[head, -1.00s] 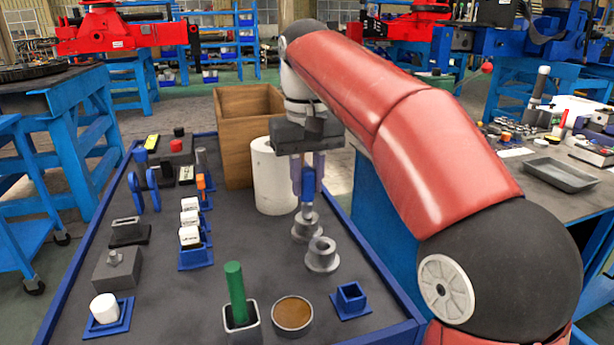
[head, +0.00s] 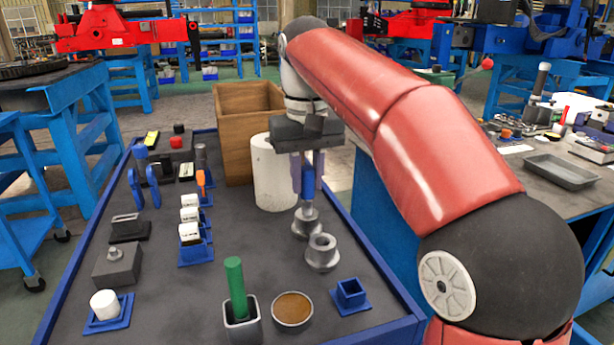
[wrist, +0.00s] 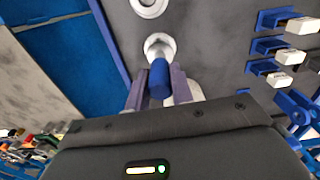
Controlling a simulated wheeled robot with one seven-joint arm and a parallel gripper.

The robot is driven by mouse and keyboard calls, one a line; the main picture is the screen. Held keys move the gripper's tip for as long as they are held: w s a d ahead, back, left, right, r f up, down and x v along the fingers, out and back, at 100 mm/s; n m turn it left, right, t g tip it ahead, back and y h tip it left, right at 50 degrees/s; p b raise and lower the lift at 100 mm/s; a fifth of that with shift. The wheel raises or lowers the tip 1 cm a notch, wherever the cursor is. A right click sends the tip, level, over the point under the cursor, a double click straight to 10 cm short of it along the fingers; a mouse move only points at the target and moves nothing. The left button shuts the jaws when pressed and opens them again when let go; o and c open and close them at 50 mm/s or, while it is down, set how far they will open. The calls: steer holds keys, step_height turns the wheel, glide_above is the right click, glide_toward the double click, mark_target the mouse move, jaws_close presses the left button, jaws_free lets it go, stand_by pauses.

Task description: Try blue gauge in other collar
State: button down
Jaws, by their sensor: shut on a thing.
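The blue gauge (head: 308,180) stands upright between the fingers of my gripper (head: 307,192), which is shut on its blue handle. It also shows in the wrist view (wrist: 159,78). The gauge is over the farther grey collar (head: 306,228), with its grey lower part at the collar's mouth. I cannot tell how deep its tip sits. This collar shows just beyond the gauge in the wrist view (wrist: 158,43). The nearer grey collar (head: 321,254) is empty, its bore open upward, a little toward the front of the table.
A white cylinder (head: 273,175) and a wooden crate (head: 233,145) stand behind the gripper. A blue square holder (head: 350,295), a brown-topped round dish (head: 292,311) and a green rod (head: 236,285) in a cup are at the front. Blue stands with white blocks (head: 190,233) line the left.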

steer(key=shift+r+p, duration=1.2)
steer(key=shift+r, duration=1.1)
